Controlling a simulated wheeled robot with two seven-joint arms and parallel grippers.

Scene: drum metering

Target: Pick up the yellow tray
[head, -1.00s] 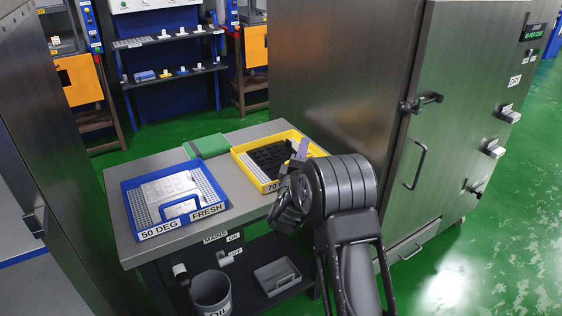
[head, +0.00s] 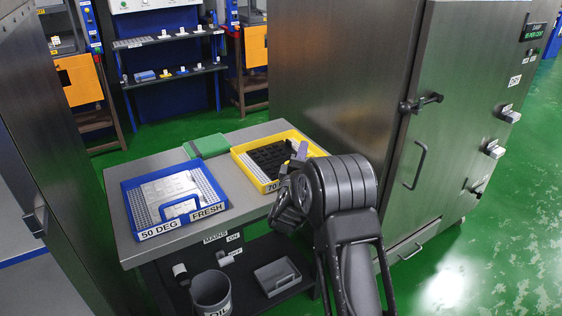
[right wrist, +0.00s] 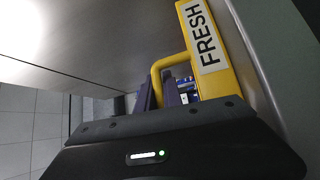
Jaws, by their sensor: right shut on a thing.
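The yellow tray (head: 262,141) rests on the right part of the grey bench, with dark blocks in it. Its front wall shows in the right wrist view (right wrist: 234,78) with a FRESH label and a yellow loop handle (right wrist: 156,78). My right gripper (head: 299,155) is at the tray's front right, and my forearm covers part of that side. In the right wrist view its purple fingers (right wrist: 160,93) are shut on the handle. The tray shows no clear lift off the bench. My left gripper is out of view.
A blue tray (head: 131,207) labelled 50 DEG and FRESH lies left on the bench (head: 240,217). A green block (head: 207,146) sits between the trays at the back. A steel cabinet (head: 345,75) stands close on the right. A bin (head: 211,291) stands below.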

